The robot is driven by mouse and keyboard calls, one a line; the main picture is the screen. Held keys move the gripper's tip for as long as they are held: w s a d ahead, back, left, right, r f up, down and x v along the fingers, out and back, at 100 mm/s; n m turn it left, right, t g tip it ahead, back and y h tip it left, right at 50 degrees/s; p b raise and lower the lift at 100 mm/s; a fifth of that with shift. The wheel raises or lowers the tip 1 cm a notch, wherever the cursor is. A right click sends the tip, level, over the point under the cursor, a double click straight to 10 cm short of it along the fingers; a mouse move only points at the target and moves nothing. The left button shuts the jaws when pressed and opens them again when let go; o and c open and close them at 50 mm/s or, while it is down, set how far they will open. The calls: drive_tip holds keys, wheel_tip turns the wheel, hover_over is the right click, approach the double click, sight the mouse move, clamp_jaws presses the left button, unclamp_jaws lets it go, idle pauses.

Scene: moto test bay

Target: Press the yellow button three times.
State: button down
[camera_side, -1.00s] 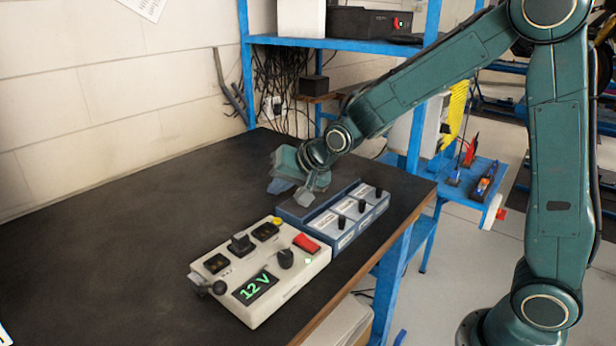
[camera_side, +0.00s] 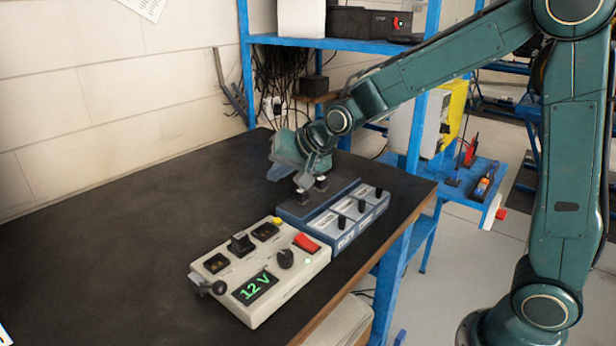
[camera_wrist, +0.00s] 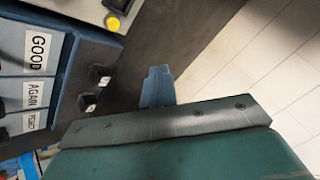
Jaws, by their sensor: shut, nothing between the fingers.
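The yellow button (camera_side: 278,220) is a small round cap at the back right corner of the cream control box (camera_side: 250,308). It also shows at the top of the wrist view (camera_wrist: 112,23). My gripper (camera_side: 275,173) is above the bench, behind the blue labelled box (camera_side: 345,236), and apart from the button. In the wrist view its narrow blue fingers (camera_wrist: 157,86) are shut and empty, with dark bench top behind them. No contact with the button shows.
The blue box stands right beside the cream box and carries several dark knobs (camera_side: 361,206). The cream box has a red switch (camera_side: 306,243), a dark knob (camera_side: 285,258) and a "12V" display (camera_side: 255,286).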

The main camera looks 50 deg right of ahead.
drive_tip(key=shift+f, duration=4.15)
drive_tip(key=shift+f, duration=0.8)
drive_tip(key=shift+r, duration=0.8)
drive_tip(key=shift+r, duration=0.1)
drive_tip(key=shift+r, duration=2.45)
